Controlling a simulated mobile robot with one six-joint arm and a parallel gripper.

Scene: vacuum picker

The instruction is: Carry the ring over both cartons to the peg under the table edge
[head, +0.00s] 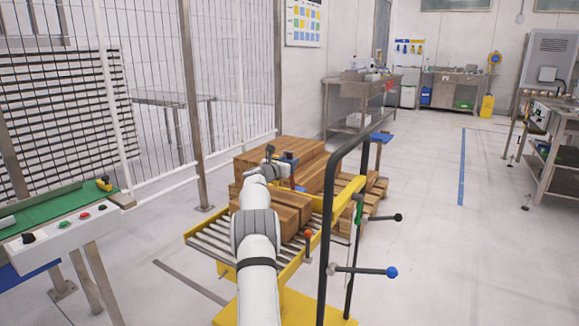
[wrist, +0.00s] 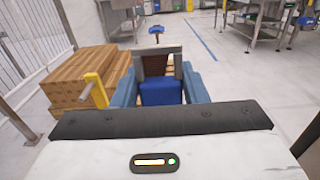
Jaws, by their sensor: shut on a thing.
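My gripper (head: 285,160) is at the end of my outstretched arm, above the brown cartons (head: 262,160) in the head view. In the wrist view its blue fingers (wrist: 160,80) stand left and right of a dark grey squared frame (wrist: 158,51), with brown showing inside it. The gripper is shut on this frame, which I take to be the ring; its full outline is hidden. A blue block lies nearer the camera between the fingers. Cartons also show left of the gripper in the wrist view (wrist: 80,75). I cannot clearly make out the peg.
A yellow roller conveyor (head: 200,240) lies below my arm. A black bent bar (head: 328,220) with levers rises just right of it. A yellow bracket with a rod (wrist: 97,90) is close left of the fingers. A wire fence (head: 225,70) stands left. Open floor (head: 450,240) lies right.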

